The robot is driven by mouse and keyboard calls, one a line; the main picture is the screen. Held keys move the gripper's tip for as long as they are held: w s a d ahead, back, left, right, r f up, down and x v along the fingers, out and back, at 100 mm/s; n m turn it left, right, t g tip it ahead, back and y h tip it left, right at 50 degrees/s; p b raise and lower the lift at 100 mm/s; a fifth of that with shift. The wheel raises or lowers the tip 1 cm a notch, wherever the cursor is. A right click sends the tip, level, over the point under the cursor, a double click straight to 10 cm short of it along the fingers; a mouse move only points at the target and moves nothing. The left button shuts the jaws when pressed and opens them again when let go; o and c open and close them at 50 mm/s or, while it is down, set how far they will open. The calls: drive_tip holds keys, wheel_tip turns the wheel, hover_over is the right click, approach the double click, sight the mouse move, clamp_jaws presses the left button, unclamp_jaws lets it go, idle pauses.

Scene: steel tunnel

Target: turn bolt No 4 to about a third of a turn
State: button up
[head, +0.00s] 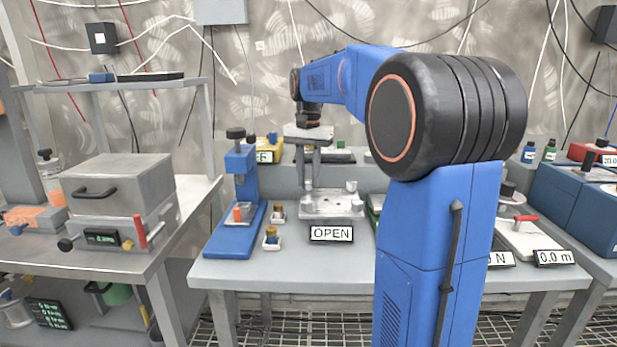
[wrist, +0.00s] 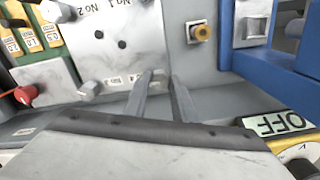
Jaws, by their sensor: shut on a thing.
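A pale steel plate (head: 330,208) lies on the middle bench, behind a sign reading OPEN. It also shows upside down in the wrist view (wrist: 140,45), with labels No 1 and No 2 and dark holes. My gripper (head: 308,186) points down at the plate's back left corner. The turn angle cannot be told.
The OPEN sign (head: 331,233) is in front. An OFF sign (wrist: 277,123) is near my gripper in the wrist view.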

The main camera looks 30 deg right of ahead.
sight(308, 181)
drive_tip(key=m, duration=0.5)
drive_tip(key=shift+m, duration=0.3)
idle(0.4)
drive_tip(key=o, duration=1)
drive_tip(key=shift+o, duration=0.2)
wheel_tip(308, 181, up, 17)
drive_tip(key=shift+r, duration=0.2)
